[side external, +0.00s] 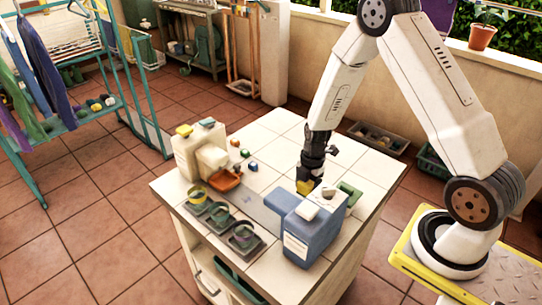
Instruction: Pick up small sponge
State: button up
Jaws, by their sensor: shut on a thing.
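A small yellow sponge (305,187) shows at the tip of my gripper (308,178), just behind the blue container on the tiled worktop. My gripper points straight down and is shut on the sponge. The fingers are small and dark here, and the lower part of the sponge is partly hidden by the blue container. I cannot tell whether the sponge touches the worktop.
The blue container (312,235) stands close in front of my gripper, with a green item (349,194) to the right. White containers (190,153), an orange dish (226,180) and several dark trays (243,240) occupy the left side. The back of the worktop (275,125) is clear.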

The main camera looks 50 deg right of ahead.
aim_at(306, 184)
jog(key=shift+r, duration=3.4)
jog(key=o, duration=0.7)
jog(key=c, duration=0.5)
jog(key=shift+o, duration=0.2)
jog(key=w+a+f, duration=0.1)
jog(key=w+a, duration=0.9)
jog(key=a, duration=0.1)
jog(key=shift+w+a+f, duration=0.15)
jog(key=shift+a+f, duration=0.15)
jog(key=shift+f, duration=0.1)
